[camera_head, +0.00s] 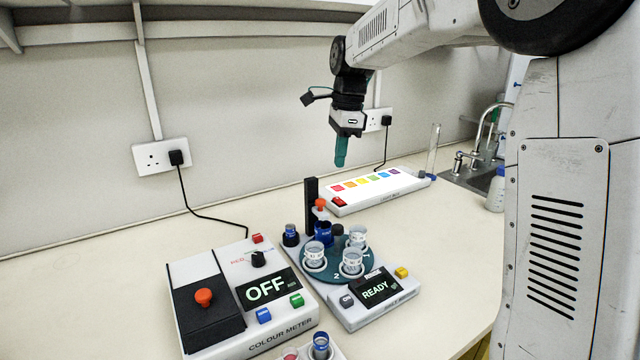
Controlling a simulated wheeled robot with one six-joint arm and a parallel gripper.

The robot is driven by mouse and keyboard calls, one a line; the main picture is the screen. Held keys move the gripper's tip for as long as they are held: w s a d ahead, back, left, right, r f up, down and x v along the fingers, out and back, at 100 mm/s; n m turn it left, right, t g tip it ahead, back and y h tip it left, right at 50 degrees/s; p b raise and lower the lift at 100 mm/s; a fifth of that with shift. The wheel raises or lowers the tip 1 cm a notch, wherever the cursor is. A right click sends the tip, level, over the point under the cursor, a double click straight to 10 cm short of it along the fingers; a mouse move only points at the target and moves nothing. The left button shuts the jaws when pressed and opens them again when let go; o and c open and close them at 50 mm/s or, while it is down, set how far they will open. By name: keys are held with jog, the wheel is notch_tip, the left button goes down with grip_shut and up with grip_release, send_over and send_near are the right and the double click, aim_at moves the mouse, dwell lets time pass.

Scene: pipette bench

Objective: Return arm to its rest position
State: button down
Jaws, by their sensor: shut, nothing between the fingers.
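My gripper (341,152) hangs from my arm above the bench, in the upper middle of the head view. It points down, and its teal fingers are shut with nothing between them. It is in the air, apart from everything on the bench. My arm reaches in from the upper right.
Below stand a colour meter (195,345) reading OFF, a carousel device (345,316) reading READY with several cups, and a white light box (340,208) with coloured squares. A clear cylinder (433,150), sink tap (484,130) and bottle (496,190) are right. The front-right bench is clear.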

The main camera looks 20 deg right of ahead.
jog(key=shift+r, duration=0.35)
jog(key=s+a+f+n, duration=0.1)
jog(key=s+f+n, duration=0.2)
jog(key=s+n, duration=0.7)
jog(key=s+a+f+n+t+h, duration=0.1)
jog(key=s+f+n, duration=0.2)
jog(key=s+n, duration=0.7)
jog(key=s, duration=1.6)
jog(key=shift+s, duration=0.1)
